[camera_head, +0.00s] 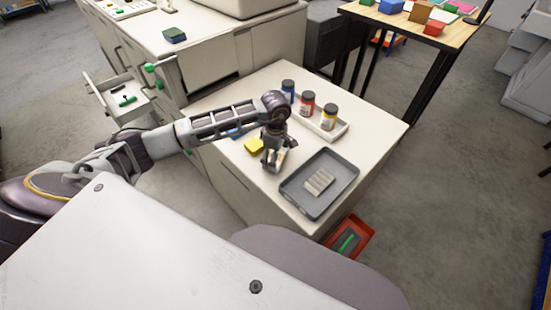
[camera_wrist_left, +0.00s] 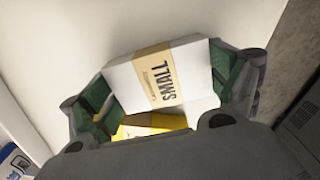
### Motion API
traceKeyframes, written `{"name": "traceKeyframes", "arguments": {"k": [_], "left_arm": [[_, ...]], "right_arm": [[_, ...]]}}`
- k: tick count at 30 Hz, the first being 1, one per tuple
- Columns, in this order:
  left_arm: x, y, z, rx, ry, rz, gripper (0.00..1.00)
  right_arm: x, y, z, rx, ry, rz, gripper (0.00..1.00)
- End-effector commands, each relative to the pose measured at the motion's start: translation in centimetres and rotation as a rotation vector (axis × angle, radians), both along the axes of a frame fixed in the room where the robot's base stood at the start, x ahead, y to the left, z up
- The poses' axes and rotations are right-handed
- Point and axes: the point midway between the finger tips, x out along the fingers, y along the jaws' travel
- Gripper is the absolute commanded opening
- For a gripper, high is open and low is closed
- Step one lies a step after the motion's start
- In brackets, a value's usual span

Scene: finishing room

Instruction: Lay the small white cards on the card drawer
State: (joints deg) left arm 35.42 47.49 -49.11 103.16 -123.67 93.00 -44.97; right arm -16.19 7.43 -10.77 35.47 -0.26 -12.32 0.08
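The small white cards (camera_wrist_left: 165,80) are a white pack with a tan band reading SMALL, between the green-padded fingers of my left gripper (camera_wrist_left: 165,85). Both pads appear to touch the pack's sides. In the head view my left gripper (camera_head: 272,158) is over the white counter (camera_head: 225,155), left of the grey tray; the cards (camera_head: 281,159) show only partly, and I cannot tell whether they touch the counter. An open pale drawer (camera_head: 104,108) with a green item stands at the left; no label shows that it is the card drawer. My right gripper is out of view.
A yellow block (camera_head: 254,146) lies beside my left gripper. The grey tray (camera_head: 341,163) holds pale strips. A white tray (camera_head: 342,133) holds three jars. A red bin (camera_head: 362,236) is below the counter's right side. A wooden table (camera_head: 450,38) stands behind.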

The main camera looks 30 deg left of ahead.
Motion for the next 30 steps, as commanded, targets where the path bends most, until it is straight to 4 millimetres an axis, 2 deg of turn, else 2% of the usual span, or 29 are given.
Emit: {"name": "traceKeyframes", "arguments": {"k": [1,3,4,5,16,22,30], "left_arm": [[0.0,0.0,0.0,0.0,0.001,0.0,0.7],[0.0,0.0,0.0,0.0,0.001,0.0,0.62],[0.0,0.0,0.0,0.0,0.0,0.0,0.62],[0.0,0.0,0.0,0.0,0.0,0.0,0.58],[0.1,0.0,0.8,-0.001,-0.002,0.0,0.58],[0.1,0.1,2.9,0.0,-0.003,0.0,0.58],[0.1,0.0,7.0,-0.001,-0.003,0.0,0.58]], "right_arm": [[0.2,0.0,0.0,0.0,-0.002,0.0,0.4],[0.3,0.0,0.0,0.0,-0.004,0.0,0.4],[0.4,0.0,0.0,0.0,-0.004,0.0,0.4],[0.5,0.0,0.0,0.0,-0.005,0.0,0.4],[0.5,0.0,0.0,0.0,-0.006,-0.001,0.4],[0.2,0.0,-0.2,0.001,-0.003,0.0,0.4],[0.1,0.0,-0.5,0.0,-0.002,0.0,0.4]]}}
